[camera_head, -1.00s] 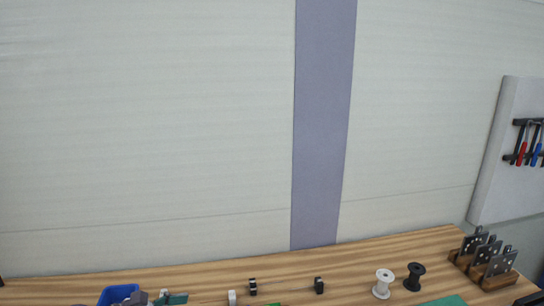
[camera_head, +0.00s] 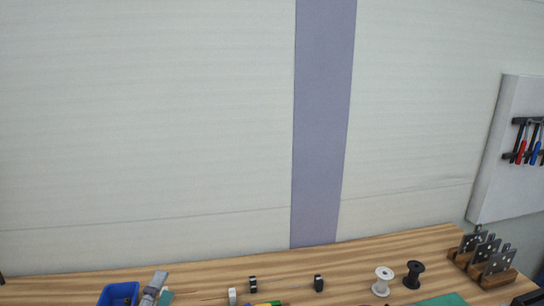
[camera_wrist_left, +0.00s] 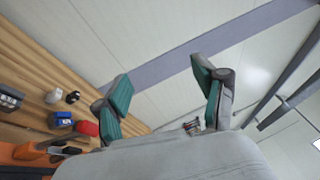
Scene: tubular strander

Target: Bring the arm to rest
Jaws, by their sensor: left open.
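My left gripper (camera_head: 157,287) shows at the bottom edge of the head view, with a grey finger and a teal pad beside the blue bin. The rest of that arm is out of the picture. In the left wrist view my left gripper (camera_wrist_left: 161,75) is open, its two teal-padded fingers wide apart with nothing between them. Behind the fingers are the pale wall and its purple-grey stripe. My right gripper does not show in either view.
The wooden bench (camera_head: 220,285) runs along the bottom. On it are a blue bin (camera_head: 106,293), small black and white blocks, a white spool (camera_head: 383,281), a black spool (camera_head: 413,275) and a wooden rack (camera_head: 493,281) with metal plates. A tool board (camera_head: 505,190) hangs at right.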

